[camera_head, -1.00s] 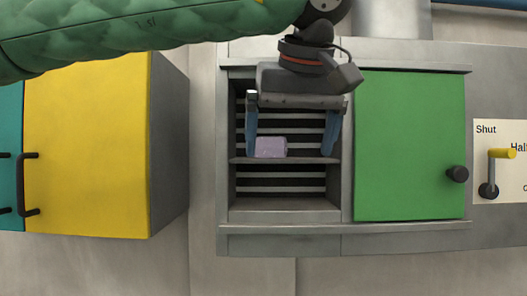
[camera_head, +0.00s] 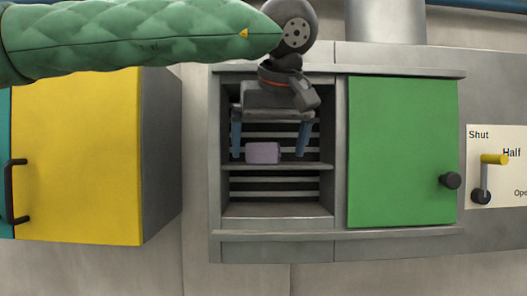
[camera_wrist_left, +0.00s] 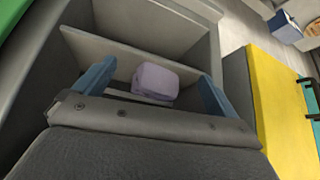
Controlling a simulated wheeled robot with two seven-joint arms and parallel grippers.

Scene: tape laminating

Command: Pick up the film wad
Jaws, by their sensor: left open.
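The film wad (camera_head: 263,153) is a small pale purple block. It rests on a shelf (camera_head: 278,167) inside the open grey cabinet bay, in front of dark slats. My left gripper (camera_head: 270,150) reaches into the upper part of the bay from above, with its two blue fingers spread wide. The wad lies between the fingers' lines, nearer the left finger in the head view. In the left wrist view the wad (camera_wrist_left: 156,82) shows beyond and between the open fingers (camera_wrist_left: 157,82), with a gap on each side. My right gripper is not in view.
A green sliding door (camera_head: 400,150) covers the bay's right side, with a black knob (camera_head: 450,180). A yellow cabinet (camera_head: 78,155) stands to the left. A yellow-handled lever (camera_head: 494,159) sits on a labelled panel at the right. The bay's lower compartment looks empty.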

